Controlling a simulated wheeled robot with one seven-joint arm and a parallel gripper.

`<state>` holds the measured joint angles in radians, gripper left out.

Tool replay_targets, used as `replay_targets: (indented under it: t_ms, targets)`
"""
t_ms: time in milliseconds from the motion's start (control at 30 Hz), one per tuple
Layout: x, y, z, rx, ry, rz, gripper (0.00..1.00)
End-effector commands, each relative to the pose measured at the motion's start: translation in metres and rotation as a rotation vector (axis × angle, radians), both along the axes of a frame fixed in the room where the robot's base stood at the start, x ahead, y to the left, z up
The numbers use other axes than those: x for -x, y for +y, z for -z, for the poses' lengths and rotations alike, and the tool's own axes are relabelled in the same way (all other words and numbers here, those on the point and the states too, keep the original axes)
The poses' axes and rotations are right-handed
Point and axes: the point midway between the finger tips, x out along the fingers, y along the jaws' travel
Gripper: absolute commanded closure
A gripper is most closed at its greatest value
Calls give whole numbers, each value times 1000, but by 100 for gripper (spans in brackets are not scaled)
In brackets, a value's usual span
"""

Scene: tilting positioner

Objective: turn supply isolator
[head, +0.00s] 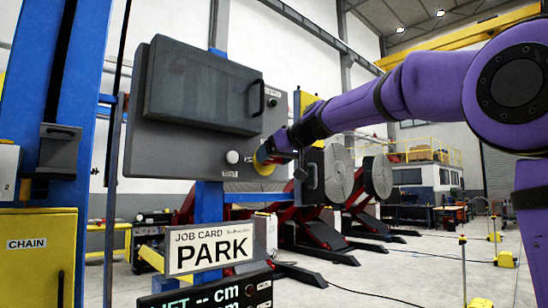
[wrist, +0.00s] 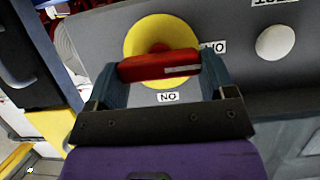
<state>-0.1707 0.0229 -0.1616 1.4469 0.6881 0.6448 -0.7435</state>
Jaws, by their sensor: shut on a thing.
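The supply isolator is a yellow round plate (wrist: 160,27) with a red handle (wrist: 159,65) on the grey panel. In the wrist view the handle lies nearly level across the plate's lower part, slightly tilted. My gripper (wrist: 161,69) is shut on the red handle, one finger at each end. Small labels that read NO in this view sit by the plate, one below it (wrist: 168,97) and one partly hidden at its right. In the head view the yellow plate (head: 263,164) shows at the panel's lower right, and my gripper (head: 270,152) hides most of the handle.
A white round knob (wrist: 275,42) is beside the isolator on the panel. A dark cabinet door (head: 200,90) with a handle stands out above. A PARK job card (head: 210,248) and a display (head: 215,290) are below. A yellow CHAIN box (head: 38,255) is at left.

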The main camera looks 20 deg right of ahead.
Motion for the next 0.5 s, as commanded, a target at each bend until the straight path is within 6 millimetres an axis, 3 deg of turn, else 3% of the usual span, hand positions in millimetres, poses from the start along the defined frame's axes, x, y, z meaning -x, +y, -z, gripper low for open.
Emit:
replay_targets:
  t_ms: [500]
  targets:
    - [-2, -4, 1, -251, 116, 2, 47]
